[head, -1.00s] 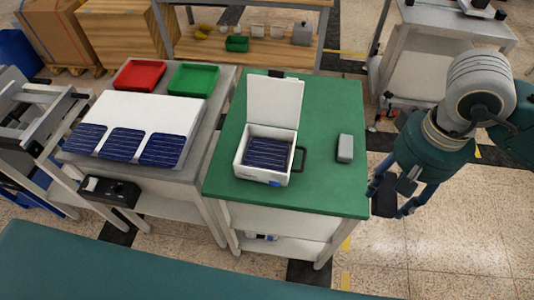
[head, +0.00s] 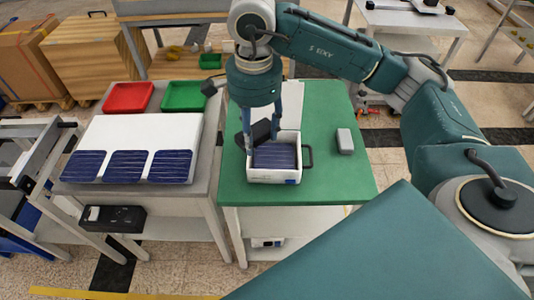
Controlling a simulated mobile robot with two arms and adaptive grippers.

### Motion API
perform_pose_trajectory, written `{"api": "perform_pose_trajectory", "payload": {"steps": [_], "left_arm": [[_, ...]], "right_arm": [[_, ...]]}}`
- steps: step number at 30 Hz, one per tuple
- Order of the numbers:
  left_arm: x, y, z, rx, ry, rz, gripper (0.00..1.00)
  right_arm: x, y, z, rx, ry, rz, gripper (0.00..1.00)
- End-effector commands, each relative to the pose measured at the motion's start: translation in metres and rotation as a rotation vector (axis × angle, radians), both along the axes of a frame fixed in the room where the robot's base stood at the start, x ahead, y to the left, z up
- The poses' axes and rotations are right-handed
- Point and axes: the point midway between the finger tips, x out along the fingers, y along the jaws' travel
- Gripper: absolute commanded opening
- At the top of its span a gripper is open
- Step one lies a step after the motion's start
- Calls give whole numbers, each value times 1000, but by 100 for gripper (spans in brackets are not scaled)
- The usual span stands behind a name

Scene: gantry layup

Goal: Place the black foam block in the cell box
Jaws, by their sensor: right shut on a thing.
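The white cell box (head: 262,176) stands on the green mat, its lid raised at the back and mostly hidden behind my arm. A dark blue solar cell (head: 280,157) lies inside it. My right gripper (head: 262,134) points down over the left back part of the box, shut on the black foam block (head: 260,132). The block is tilted and shows between the fingers, at about the box's back rim. I cannot tell whether it touches the box. My left gripper is not in view.
A grey block (head: 345,140) lies on the green mat (head: 335,182) right of the box. On the left table, three solar cells (head: 127,166) lie along a white board (head: 145,132), with a red tray (head: 128,97) and a green tray (head: 186,96) behind.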

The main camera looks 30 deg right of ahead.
Motion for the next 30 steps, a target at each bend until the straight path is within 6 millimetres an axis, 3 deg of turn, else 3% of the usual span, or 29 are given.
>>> {"api": "perform_pose_trajectory", "payload": {"steps": [6,12,15,22,30], "left_arm": [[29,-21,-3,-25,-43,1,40],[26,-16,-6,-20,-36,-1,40],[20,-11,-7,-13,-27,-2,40],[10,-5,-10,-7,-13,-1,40],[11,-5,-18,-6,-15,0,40]], "right_arm": [[38,-34,6,23,-7,-832,36],[59,-63,10,33,-1,-1479,36],[65,-72,11,34,1,-1695,36],[69,-80,1,30,8,-1897,36],[68,-79,-67,28,14,-1900,36]]}}
